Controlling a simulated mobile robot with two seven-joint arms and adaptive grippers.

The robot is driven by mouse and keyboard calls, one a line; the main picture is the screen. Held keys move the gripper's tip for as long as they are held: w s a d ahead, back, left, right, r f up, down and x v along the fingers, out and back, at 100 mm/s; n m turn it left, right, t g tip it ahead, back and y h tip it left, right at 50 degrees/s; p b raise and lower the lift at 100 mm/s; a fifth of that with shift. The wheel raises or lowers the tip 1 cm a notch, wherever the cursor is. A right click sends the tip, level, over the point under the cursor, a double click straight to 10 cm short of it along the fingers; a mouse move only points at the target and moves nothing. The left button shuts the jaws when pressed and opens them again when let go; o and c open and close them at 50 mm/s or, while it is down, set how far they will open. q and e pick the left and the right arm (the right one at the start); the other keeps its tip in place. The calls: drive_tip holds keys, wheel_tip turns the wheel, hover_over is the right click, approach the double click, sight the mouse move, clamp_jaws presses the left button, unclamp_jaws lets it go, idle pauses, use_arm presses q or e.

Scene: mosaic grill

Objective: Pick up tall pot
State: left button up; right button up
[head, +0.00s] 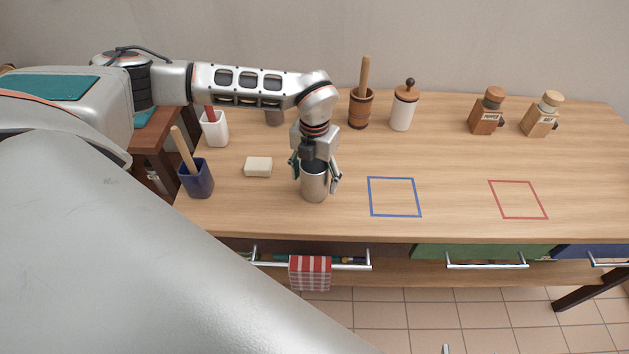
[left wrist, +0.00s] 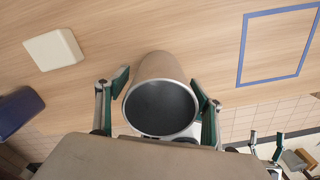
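The tall pot (head: 315,186) is a silver cylinder standing upright on the wooden table, near its front edge. In the left wrist view the pot (left wrist: 162,68) shows its round rim and dark, empty-looking inside. My left gripper (head: 316,180) points down over the pot, with one finger on each side of it. In the left wrist view the left gripper (left wrist: 160,90) is open around the pot; the pads are close to its wall, and contact is not clear.
A cream block (head: 258,167) and a dark blue holder (head: 198,180) stand to the left. A blue square outline (head: 394,178) and a red one (head: 517,181) mark clear table to the right. Shakers, a white grinder (head: 404,108) and a mortar (head: 360,110) stand behind.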

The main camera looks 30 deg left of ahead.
use_arm(q)
drive_tip(key=c, duration=1)
drive_tip(key=shift+c, duration=0.2)
drive_tip(key=shift+r, duration=0.1)
